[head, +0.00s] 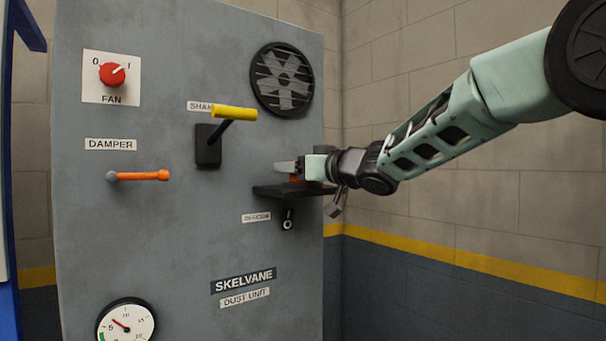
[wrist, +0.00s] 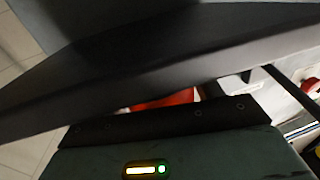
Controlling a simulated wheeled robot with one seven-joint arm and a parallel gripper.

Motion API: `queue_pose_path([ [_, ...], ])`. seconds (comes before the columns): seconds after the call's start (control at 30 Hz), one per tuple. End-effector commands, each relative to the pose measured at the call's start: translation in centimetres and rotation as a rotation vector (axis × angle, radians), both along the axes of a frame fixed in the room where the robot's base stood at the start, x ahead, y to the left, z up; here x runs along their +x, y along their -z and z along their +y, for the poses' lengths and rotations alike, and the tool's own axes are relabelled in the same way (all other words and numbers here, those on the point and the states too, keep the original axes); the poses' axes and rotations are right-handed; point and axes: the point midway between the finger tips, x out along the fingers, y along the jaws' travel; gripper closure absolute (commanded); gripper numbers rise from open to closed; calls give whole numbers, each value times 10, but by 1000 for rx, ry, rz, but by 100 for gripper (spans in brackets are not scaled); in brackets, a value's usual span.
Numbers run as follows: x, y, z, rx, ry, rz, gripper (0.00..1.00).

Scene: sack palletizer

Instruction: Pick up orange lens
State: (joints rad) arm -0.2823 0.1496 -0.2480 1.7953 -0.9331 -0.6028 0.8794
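The finger and wrist hide most of the lens. In the wrist view, part of the orange lens (wrist: 165,100) shows between a wide dark bar and the gripper body. Neither view shows clearly whether the fingers are apart or closed on the lens.
Left on the cabinet are the yellow-handled shaker lever (head: 234,113), the orange damper handle (head: 142,176) and the red fan knob (head: 112,74). A round fan grille (head: 282,80) is above my gripper. Space right of the cabinet is open.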

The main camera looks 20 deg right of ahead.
Motion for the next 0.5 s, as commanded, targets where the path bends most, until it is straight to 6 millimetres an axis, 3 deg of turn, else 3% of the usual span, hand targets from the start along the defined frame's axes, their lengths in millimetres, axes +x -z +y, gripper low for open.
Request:
queue_pose_path([
  [0.03,0,0,0,0,0,0,50],
  [0.1,0,0,0,0,0,0,69],
  [0.37,0,-1,0,0,0,-1,70],
  [0.5,0,-11,-1,0,0,-2,70],
])
